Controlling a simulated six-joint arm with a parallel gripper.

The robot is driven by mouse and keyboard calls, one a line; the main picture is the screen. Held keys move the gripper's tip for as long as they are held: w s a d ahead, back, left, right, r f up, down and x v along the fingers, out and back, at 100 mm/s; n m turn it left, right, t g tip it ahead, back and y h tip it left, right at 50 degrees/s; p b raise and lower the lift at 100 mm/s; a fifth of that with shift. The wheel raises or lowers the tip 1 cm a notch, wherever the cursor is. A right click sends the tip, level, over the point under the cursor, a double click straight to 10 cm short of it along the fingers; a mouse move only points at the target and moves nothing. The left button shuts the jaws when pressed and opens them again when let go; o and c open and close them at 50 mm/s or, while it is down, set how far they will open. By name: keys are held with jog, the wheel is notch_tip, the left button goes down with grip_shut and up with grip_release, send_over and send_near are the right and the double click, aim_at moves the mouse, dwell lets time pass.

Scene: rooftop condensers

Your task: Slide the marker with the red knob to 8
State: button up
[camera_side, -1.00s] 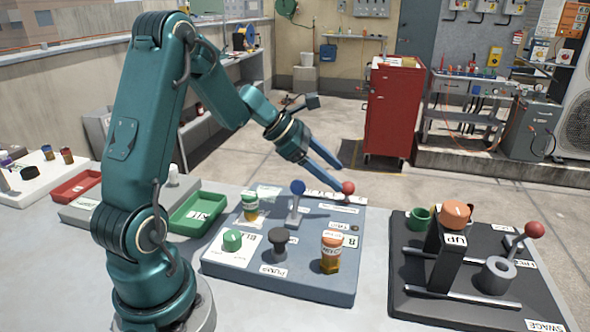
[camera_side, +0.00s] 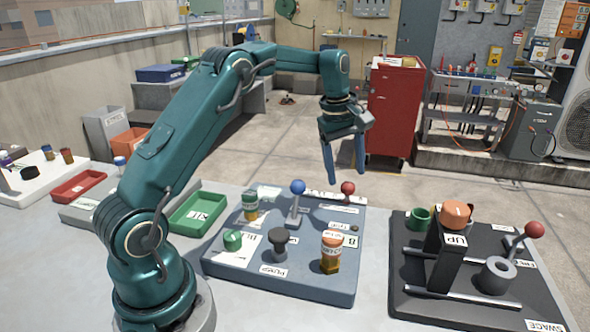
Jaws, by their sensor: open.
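The marker with the red knob (camera_side: 348,188) stands at the back right edge of the blue-grey panel (camera_side: 225,270), by a row of small white labels (camera_side: 318,194). The numbers on these labels are too small to read, so I cannot tell the marker's exact position. My gripper (camera_side: 346,179) points down with its two blue fingers apart and nothing between them that I can make out. In the picture its fingertips are just above and to either side of the red knob. I cannot tell how far behind or above it they are.
On the panel stand a blue-knobbed lever (camera_side: 297,188), a black pump knob (camera_side: 280,240), a green knob (camera_side: 232,240) and orange-capped bottle (camera_side: 331,252). A black board (camera_side: 410,300) at right carries a lever with another red ball (camera_side: 534,229). A green tray (camera_side: 198,213) lies left.

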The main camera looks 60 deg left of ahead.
aim_at(347, 182)
jog(key=shift+w+f, duration=0.2)
jog(key=shift+f, duration=0.75)
jog(key=shift+w+f, duration=0.15)
jog(key=shift+f, duration=0.8)
grip_shut()
